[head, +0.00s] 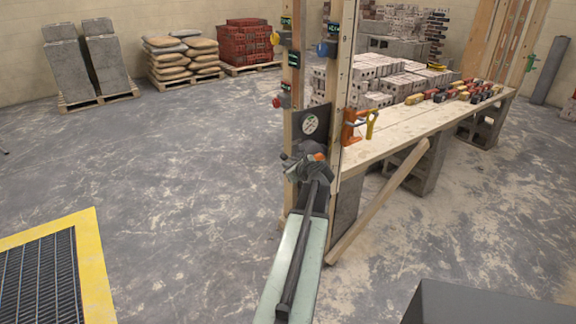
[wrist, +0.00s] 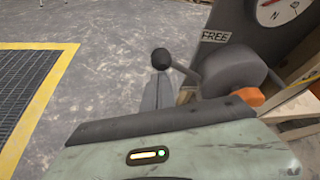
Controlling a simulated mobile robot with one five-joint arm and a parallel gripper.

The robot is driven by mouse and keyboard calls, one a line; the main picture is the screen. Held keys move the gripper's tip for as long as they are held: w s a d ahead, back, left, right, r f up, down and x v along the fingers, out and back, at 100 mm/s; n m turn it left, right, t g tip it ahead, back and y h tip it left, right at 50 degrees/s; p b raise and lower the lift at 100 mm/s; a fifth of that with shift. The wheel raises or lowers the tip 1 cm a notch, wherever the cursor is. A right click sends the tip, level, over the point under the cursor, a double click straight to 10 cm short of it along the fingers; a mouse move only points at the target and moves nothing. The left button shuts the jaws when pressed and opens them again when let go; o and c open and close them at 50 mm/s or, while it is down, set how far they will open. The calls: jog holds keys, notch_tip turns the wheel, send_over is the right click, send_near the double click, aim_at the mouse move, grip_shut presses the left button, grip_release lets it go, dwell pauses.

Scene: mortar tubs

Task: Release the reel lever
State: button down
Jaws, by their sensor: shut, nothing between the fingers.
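The reel lever (wrist: 178,66) shows in the wrist view as a thin dark rod with a black ball knob, beside a dark rounded hub. A "FREE" label (wrist: 215,36) is on the dark panel just behind it. In the head view the dark panel (head: 311,124) with a round dial is fixed between wooden posts. My gripper (head: 303,166) is at the panel's lower front, shut and empty. The lever itself cannot be made out in the head view. Whether my gripper touches the lever is unclear.
A wooden bench (head: 428,127) with bricks stands right of the posts, with a slanted brace (head: 378,202) below. A yellow-edged floor grate (head: 92,262) lies at the left. Stacked bags (head: 182,57) and red bricks (head: 249,43) stand behind. The floor between is clear.

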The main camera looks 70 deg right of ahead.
jog(key=shift+s+d+r, duration=0.1)
jog(key=shift+r, duration=0.2)
notch_tip(320, 180, down, 5)
jog(key=b, duration=0.5)
jog(key=d+r+p+v, duration=0.1)
jog(key=p+v, duration=0.4)
jog(key=v, duration=0.5)
jog(key=shift+s+a+r, duration=0.15)
jog(key=shift+s, duration=0.45)
